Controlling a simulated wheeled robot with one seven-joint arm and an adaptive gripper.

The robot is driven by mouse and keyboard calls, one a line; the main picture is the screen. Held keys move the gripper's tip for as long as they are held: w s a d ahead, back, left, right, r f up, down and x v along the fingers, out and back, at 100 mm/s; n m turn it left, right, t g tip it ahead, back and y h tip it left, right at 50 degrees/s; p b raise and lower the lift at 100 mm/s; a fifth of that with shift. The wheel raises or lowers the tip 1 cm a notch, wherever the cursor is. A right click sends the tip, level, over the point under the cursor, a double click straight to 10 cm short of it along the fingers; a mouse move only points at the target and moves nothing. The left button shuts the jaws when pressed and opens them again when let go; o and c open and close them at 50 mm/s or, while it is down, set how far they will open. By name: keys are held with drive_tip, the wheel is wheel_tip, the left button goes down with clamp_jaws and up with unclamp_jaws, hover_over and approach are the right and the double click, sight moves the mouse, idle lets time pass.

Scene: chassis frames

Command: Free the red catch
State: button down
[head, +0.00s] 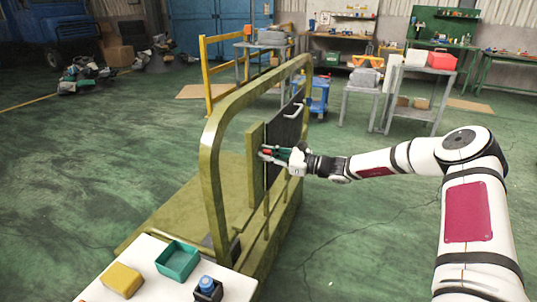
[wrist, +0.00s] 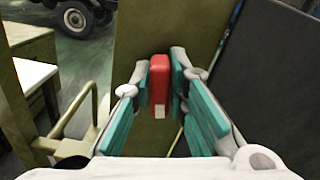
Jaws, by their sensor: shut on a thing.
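The red catch (wrist: 159,84) is a small upright red block with a pale patch near its lower end, in the middle of the wrist view. My gripper (wrist: 160,80) has its teal-padded fingers on both sides of it and is shut on it. In the head view, the catch (head: 266,152) is a small red spot at my gripper (head: 268,154), partly hidden by the fingers. It sits beside the olive upright post (head: 256,165) and the dark panel (head: 285,138) of the frame.
An olive hooped frame (head: 213,165) surrounds the panel, which has a pale handle (head: 293,111). A white table (head: 150,258) at the front holds a yellow block (head: 122,280), a teal tray (head: 178,244) and a blue-topped item (head: 206,284). Open green floor lies right.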

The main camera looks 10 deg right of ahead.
drive_tip(key=n+p, duration=0.1)
drive_tip(key=n, duration=0.3)
drive_tip(key=shift+s+n+p, duration=0.15)
drive_tip(key=shift+n+p, duration=0.15)
drive_tip(key=n+p, duration=0.1)
drive_tip(key=n, duration=0.2)
drive_tip(key=shift+f+n, duration=0.1)
drive_tip(key=shift+n, duration=0.2)
drive_tip(key=n+p, duration=0.1)
drive_tip(key=n, duration=0.2)
drive_tip(key=shift+a+f, duration=0.1)
drive_tip(key=shift+f+n+p, duration=0.15)
drive_tip(key=shift+n+p, duration=0.6)
drive_tip(key=shift+n, duration=1.25)
drive_tip(key=c, duration=1.6)
unclamp_jaws()
drive_tip(key=v, duration=1.2)
